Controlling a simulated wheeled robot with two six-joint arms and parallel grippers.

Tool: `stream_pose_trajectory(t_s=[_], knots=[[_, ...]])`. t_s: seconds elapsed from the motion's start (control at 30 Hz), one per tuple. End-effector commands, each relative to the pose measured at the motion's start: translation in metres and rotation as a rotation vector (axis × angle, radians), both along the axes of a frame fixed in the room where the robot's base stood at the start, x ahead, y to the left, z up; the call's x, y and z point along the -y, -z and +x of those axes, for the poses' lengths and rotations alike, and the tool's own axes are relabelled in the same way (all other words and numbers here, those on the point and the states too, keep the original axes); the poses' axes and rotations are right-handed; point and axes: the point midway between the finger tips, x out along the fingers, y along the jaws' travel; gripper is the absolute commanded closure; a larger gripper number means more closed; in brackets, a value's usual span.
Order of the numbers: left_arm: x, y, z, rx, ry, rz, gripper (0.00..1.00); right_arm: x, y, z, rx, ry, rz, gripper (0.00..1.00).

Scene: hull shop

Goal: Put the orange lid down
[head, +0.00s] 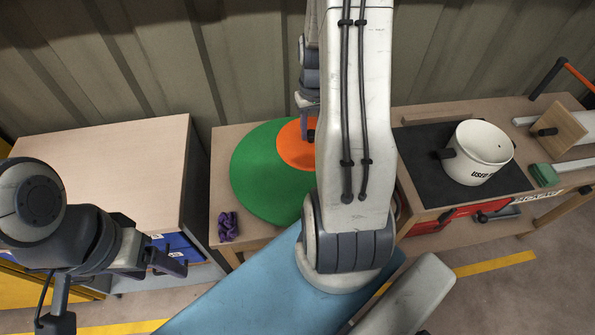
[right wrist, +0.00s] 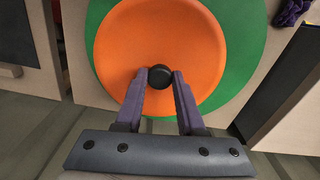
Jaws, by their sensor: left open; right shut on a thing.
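The orange lid (head: 290,150) is round and shows over the green round mat (head: 258,178) on the wooden bench, partly hidden by my right arm. In the right wrist view the lid (right wrist: 160,35) has a black knob (right wrist: 160,76) at its middle, and the green mat (right wrist: 240,60) shows around and behind it. My right gripper (right wrist: 160,82) is shut on that knob. I cannot tell whether the lid touches the mat. My left gripper (head: 170,262) is open and empty, in front of the cabinet at lower left, well apart from the lid.
A purple crumpled cloth (head: 228,226) lies at the bench's front left corner. A white pot (head: 479,152) stands on a dark mat (head: 425,170) to the right. A green-topped block (head: 544,175) is beside it. The wooden cabinet top (head: 105,175) at left is bare.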

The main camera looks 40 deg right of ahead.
Motion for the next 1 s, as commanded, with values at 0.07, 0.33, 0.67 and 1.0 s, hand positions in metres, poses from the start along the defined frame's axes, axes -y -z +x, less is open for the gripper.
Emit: stream_pose_trajectory(t_s=[0.07, 0.33, 0.67, 1.0], knots=[[0.000, 0.011, 0.000, 0.000, 0.000, 0.000, 0.30, 0.027, -0.001, -0.019, 0.003, 0.065, -0.003, 1.00], [0.000, 0.016, 0.000, 0.000, 0.000, 0.000, 0.30, 0.052, -0.005, -0.045, -0.001, 0.137, 0.002, 1.00], [0.000, 0.011, 0.000, 0.000, 0.000, 0.000, 0.30, -0.005, 0.036, -0.003, -0.004, 0.132, 0.003, 1.00], [0.000, 0.009, 0.000, 0.000, 0.000, 0.000, 0.30, -0.035, 0.062, 0.021, -0.002, 0.140, 0.001, 1.00]])
